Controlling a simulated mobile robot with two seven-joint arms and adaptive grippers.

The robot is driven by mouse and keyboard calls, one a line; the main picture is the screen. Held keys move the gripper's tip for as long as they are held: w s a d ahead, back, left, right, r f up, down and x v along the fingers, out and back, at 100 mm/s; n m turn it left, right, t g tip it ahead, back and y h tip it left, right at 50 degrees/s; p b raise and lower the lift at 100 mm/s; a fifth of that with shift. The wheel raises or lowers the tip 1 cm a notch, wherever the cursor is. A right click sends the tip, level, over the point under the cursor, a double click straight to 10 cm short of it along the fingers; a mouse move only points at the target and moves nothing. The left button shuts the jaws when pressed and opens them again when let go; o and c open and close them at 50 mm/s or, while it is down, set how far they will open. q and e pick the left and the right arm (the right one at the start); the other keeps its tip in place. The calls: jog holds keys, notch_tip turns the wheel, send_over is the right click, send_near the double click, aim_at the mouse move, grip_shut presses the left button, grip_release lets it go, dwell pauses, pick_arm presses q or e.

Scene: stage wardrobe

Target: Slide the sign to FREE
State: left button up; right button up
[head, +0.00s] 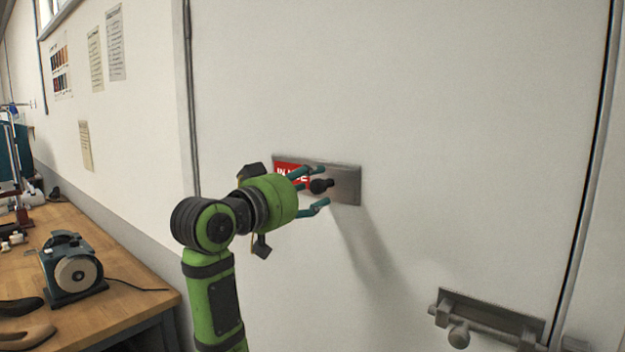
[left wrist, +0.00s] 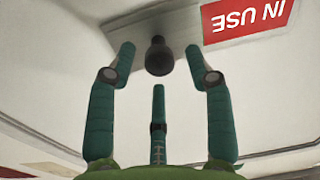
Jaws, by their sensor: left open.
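The sign (head: 346,184) is a grey metal plate on a white door, with a red panel (head: 287,170) at its left reading IN USE, partly hidden behind my gripper in the head view. The red panel also shows upside down in the left wrist view (left wrist: 245,22). A dark round knob (head: 321,186) sticks out of the sign. It shows in the left wrist view (left wrist: 159,56) between and just beyond the fingertips. My left gripper (head: 317,190) is open with its teal fingers around the knob's end; I see no grip on it. My right gripper is not in view.
A door bolt with a round handle (head: 459,336) sits on the door at lower right. A wooden bench (head: 120,297) with a grinder-like machine (head: 73,270) stands at the left. The door face above the sign is clear.

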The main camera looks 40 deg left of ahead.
pick_arm(q)
jog(key=shift+w, duration=0.45)
grip_shut()
jog(key=a, duration=1.1)
jog(key=shift+w+a+r, duration=0.2)
jog(key=shift+w+r, duration=0.05)
jog(key=shift+w, duration=0.05)
